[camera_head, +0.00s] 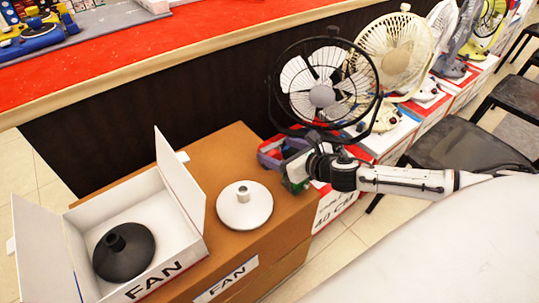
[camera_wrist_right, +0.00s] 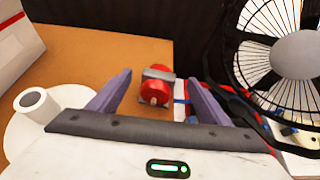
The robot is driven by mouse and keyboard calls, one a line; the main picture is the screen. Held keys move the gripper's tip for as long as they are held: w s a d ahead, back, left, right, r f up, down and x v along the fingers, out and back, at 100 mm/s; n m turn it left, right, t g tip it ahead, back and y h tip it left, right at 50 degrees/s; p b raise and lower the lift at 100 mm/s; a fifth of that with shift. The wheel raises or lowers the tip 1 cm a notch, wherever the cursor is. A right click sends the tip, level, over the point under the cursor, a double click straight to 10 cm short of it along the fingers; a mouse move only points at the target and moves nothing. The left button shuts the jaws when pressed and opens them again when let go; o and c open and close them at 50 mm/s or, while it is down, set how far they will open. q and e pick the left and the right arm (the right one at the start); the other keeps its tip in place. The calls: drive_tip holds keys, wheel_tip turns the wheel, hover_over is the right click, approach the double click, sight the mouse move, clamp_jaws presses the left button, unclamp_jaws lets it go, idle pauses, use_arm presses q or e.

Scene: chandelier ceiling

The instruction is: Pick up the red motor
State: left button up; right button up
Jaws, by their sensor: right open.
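The red motor (camera_wrist_right: 157,87), a small red cylinder with a grey band, shows in the right wrist view at the edge of the brown cardboard surface. My right gripper (camera_wrist_right: 159,80) is open, with its purple fingers apart on either side of the motor in that view. I cannot tell whether they touch it. In the head view the right gripper (camera_head: 273,150) reaches in from the right, over the back right corner of the brown box (camera_head: 200,150), and mostly hides the motor. My left gripper is not in view.
A white base (camera_head: 244,205) stands on the brown box, left of my right gripper. An open white carton (camera_head: 178,200) holds a black base (camera_head: 124,252). A black fan (camera_head: 322,96) stands close behind my right gripper, with more fans and dark stools to the right.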

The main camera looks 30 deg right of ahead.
drive_tip(key=shift+x, duration=1.5)
drive_tip(key=c, duration=1.5)
drive_tip(key=shift+r, duration=0.3)
drive_tip(key=shift+c, duration=0.4)
